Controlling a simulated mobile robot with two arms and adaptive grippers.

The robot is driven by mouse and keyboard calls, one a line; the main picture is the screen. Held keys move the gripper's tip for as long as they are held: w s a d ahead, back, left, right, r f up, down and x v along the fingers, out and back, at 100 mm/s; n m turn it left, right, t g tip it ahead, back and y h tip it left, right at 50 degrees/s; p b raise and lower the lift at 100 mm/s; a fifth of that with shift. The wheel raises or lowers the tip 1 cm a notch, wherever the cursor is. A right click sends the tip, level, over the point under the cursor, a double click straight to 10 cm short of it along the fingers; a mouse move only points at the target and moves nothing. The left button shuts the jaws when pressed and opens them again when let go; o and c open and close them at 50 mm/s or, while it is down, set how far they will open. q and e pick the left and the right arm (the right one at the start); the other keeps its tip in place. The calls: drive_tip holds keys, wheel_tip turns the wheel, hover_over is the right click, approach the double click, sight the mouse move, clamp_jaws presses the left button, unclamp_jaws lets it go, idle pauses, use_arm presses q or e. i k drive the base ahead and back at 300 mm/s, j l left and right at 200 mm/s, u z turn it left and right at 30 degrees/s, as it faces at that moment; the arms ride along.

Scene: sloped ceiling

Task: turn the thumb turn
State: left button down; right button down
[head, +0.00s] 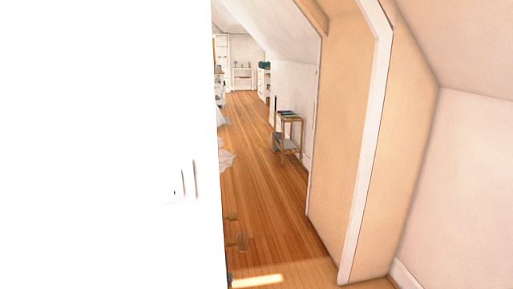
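A white door or panel (100,100) fills the left part of the head view, very bright and close. A small pale fitting (175,190) with a dark mark shows low on it, with a thin upright brownish strip (195,180) just to its right. The glare hides their shape, and I cannot tell whether either is the thumb turn or how it is turned. Small brownish hardware (238,241) sticks out past the panel's right edge. Neither of my grippers is in view.
A wooden floor (262,160) runs back through an opening beside the panel. A small wooden side table (290,117) with books stands by the wall. A white-trimmed angled frame (368,150) and a sloped wall close off the right. Shelves stand far back.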

sight(232, 216)
drive_tip(key=i+l+u, duration=0.3)
drive_tip(key=l+u, duration=0.25)
drive_tip(key=l, duration=0.2)
drive_tip(key=i+l+u, duration=0.1)
drive_tip(key=l+u, duration=0.3)
drive_tip(key=u, duration=0.15)
drive_tip(key=i+l+u, duration=0.15)
drive_tip(key=u, duration=0.3)
drive_tip(key=i+l+u, duration=0.1)
drive_tip(key=l+u, duration=0.6)
drive_tip(key=u, duration=0.25)
drive_tip(key=l+u, duration=0.35)
drive_tip(key=u, duration=0.15)
drive_tip(key=i, duration=0.05)
